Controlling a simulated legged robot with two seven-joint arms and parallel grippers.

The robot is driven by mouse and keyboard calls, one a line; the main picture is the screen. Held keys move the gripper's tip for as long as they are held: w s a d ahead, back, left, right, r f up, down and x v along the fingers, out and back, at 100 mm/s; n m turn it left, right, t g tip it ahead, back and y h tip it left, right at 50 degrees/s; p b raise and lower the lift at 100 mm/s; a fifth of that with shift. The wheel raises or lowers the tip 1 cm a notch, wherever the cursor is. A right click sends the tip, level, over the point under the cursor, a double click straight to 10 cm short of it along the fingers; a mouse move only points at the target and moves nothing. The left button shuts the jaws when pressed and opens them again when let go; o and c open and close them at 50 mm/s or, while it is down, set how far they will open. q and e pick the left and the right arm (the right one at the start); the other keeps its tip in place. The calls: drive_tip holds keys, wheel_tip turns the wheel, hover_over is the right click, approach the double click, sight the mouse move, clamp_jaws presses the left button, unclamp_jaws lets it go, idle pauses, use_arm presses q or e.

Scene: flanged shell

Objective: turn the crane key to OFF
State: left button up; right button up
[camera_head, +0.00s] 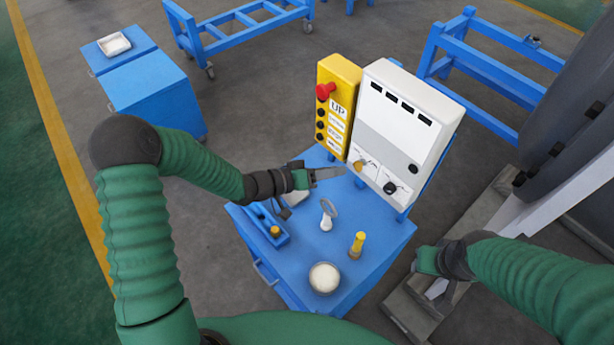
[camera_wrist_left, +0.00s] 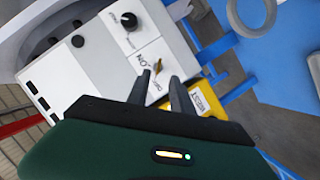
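The crane key (camera_head: 360,164) is a small yellow key on the lower left of the white control panel (camera_head: 402,112). In the left wrist view the key (camera_wrist_left: 158,67) sits just beyond the fingertips, near a label that seems to read ON. My left gripper (camera_head: 340,173) points at the key from the left. In the left wrist view its two fingers (camera_wrist_left: 161,79) are apart with nothing between them; I see no contact with the key. My right gripper (camera_head: 434,284) hangs right of the blue cart; its fingers are unclear.
A black knob (camera_head: 390,188) sits right of the key. A yellow button box (camera_head: 337,105) with a red button stands left of the panel.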

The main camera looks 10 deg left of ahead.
use_arm(q)
drive_tip(key=v, duration=1)
drive_tip(key=shift+b, duration=0.4)
drive_tip(key=shift+w+a+f, duration=0.1)
